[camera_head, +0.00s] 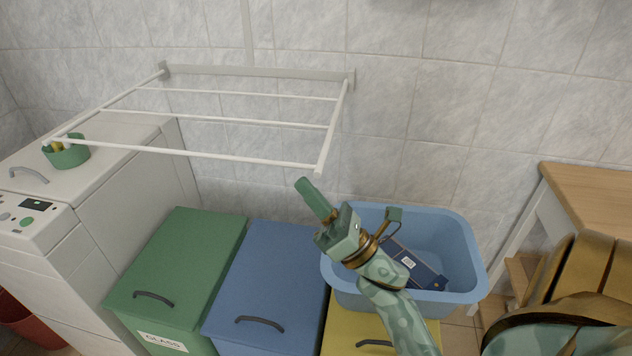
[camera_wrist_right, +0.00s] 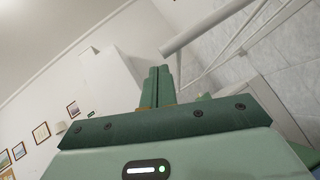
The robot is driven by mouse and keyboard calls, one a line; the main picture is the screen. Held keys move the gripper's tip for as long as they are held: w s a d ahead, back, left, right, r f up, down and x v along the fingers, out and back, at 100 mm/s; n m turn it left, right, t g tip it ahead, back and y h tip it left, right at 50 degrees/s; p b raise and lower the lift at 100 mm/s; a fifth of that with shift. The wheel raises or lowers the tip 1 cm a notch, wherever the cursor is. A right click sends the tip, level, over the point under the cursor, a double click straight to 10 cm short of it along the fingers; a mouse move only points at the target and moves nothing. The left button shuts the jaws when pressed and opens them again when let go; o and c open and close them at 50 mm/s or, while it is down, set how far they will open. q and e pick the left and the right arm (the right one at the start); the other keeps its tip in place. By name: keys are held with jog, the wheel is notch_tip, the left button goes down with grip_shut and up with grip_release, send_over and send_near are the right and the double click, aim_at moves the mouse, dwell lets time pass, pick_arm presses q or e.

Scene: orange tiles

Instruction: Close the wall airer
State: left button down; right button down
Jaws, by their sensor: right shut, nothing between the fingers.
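The wall airer (camera_head: 230,156) is a white rack of rods, folded out from its rail (camera_head: 255,72) on the tiled wall, roughly level. Part of its frame also shows in the right wrist view (camera_wrist_right: 205,32) at the upper right. My right gripper (camera_head: 305,184) is shut and empty. It is just below the airer's front right corner in the head view, and I see no contact. Its closed fingers also show in the right wrist view (camera_wrist_right: 158,86), left of the rod's end. My left gripper is not in view.
Below the airer stand a green bin (camera_head: 180,255), a blue bin (camera_head: 268,280) and a yellow bin. A blue tub (camera_head: 455,255) holding a dark box (camera_head: 415,266) is behind my right arm. A white washing machine (camera_head: 110,150) with a green pot (camera_head: 66,156) stands left; a wooden table (camera_head: 590,195) right.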

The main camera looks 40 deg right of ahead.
aim_at(287, 164)
jog(key=p+x, duration=0.1)
jog(key=x, duration=0.5)
jog(key=shift+s+r, duration=0.1)
jog(key=shift+r, duration=0.05)
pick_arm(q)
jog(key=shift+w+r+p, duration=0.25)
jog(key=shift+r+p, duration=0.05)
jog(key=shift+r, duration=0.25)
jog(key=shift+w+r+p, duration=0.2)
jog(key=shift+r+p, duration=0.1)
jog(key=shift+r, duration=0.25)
pick_arm(e)
jog(key=r, duration=0.2)
jog(key=w+d+r, duration=0.1)
jog(key=shift+r, duration=0.4)
pick_arm(q)
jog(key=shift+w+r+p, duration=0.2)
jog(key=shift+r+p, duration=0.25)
jog(key=shift+p, duration=0.05)
pick_arm(e)
jog(key=shift+r+h, duration=0.4)
